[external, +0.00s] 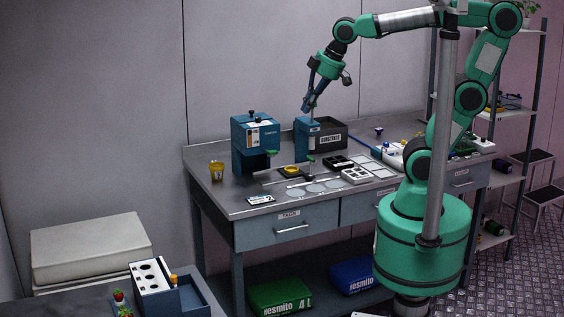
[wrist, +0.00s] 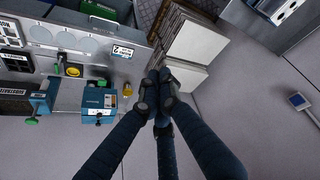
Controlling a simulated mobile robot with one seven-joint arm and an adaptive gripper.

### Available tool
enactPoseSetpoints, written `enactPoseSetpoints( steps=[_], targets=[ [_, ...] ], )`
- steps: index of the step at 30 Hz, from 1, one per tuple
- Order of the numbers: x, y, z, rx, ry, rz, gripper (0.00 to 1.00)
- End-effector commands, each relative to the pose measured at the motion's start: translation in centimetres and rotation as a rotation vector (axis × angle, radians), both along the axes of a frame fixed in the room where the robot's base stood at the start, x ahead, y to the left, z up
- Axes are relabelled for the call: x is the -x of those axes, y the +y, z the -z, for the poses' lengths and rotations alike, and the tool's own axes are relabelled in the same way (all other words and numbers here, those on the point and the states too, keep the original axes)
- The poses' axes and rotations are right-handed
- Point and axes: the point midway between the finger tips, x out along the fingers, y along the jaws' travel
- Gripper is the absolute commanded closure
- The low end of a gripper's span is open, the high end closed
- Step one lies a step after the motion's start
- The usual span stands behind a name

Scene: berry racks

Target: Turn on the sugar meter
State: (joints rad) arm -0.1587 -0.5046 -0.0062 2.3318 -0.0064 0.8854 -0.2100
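No object in view carries a readable sugar meter label. A blue boxy machine (external: 254,134) with a black knob on top and a green-tipped lever stands at the left of the steel bench. It also shows in the wrist view (wrist: 97,100). A second blue device (external: 306,138) stands to its right. A small device with a blue screen (wrist: 298,101) shows at the right edge of the wrist view; I cannot tell what it is. My gripper (external: 306,107) hangs in the air above the second blue device, pointing down. In the wrist view its fingertips (wrist: 160,75) meet, empty.
The steel bench (external: 222,198) holds a yellow cup (external: 216,170), a numbered card (external: 260,199), a dark crate (external: 330,133) and white trays (external: 356,175). White boxes (external: 90,247) stand at the left, near a blue holder (external: 185,298). Air above the bench's left part is free.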

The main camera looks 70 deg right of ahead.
Motion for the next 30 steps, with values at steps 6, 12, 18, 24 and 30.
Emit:
enactPoseSetpoints(
  steps=[6,12,18,24,30],
  targets=[
    [-4.6,4.5,-1.4,0.051,0.022,-0.180,1.00],
    [-8.5,9.1,-1.9,0.098,0.037,-0.344,1.00],
    [-12.0,14.4,-1.7,0.143,0.050,-0.509,1.00],
    [-14.9,20.3,-1.0,0.188,0.059,-0.675,1.00],
    [-17.1,26.7,0.6,0.232,0.066,-0.842,1.00]
  ],
)
